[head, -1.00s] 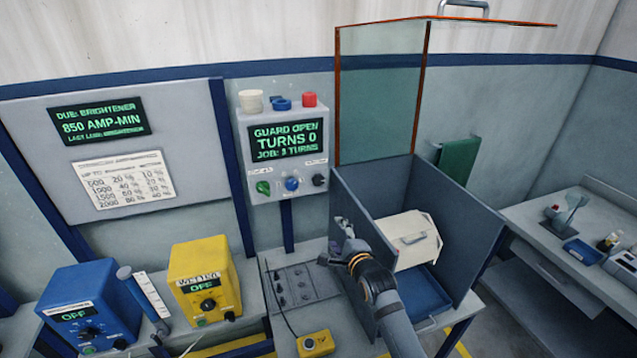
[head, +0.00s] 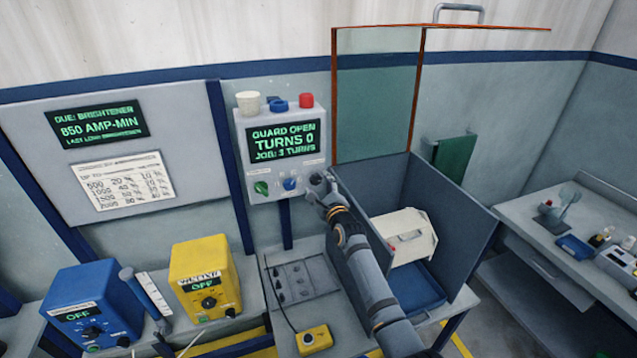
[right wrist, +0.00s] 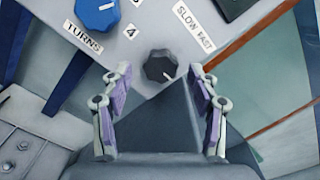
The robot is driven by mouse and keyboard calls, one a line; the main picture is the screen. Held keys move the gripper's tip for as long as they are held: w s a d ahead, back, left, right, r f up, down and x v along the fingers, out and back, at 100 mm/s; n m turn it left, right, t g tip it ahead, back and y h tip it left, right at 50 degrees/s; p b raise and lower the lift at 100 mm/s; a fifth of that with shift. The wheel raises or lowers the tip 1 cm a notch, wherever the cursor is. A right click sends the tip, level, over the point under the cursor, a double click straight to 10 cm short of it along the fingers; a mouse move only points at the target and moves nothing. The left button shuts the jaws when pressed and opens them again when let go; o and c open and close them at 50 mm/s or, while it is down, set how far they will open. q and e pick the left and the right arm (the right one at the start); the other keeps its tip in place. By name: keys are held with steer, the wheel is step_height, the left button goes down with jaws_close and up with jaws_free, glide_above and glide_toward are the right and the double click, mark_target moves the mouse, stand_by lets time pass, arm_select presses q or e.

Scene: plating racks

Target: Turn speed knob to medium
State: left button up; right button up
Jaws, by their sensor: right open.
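The speed knob (right wrist: 159,66) is a small black faceted knob beside a SLOW FAST label (right wrist: 194,27) in the right wrist view. My right gripper (right wrist: 159,85) is open, with one finger to each side of the knob in that view; contact is not visible. In the head view my right gripper (head: 319,184) is at the lower right of the grey control box (head: 262,121) and covers the knob. My left gripper is out of view.
The box carries a blue knob (head: 289,184), a green knob (head: 261,188) and a screen (head: 284,142) reading GUARD OPEN, TURNS 0. A glass guard (head: 376,95) stands raised above an open grey bin (head: 455,222). A yellow unit (head: 204,276) and a blue unit (head: 92,304) read OFF.

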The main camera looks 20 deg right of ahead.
steer(key=shift+w+r, duration=0.1)
steer(key=shift+w, duration=0.2)
steer(key=shift+c, duration=0.6)
steer(key=c, duration=1.1)
steer(key=shift+o, duration=0.2)
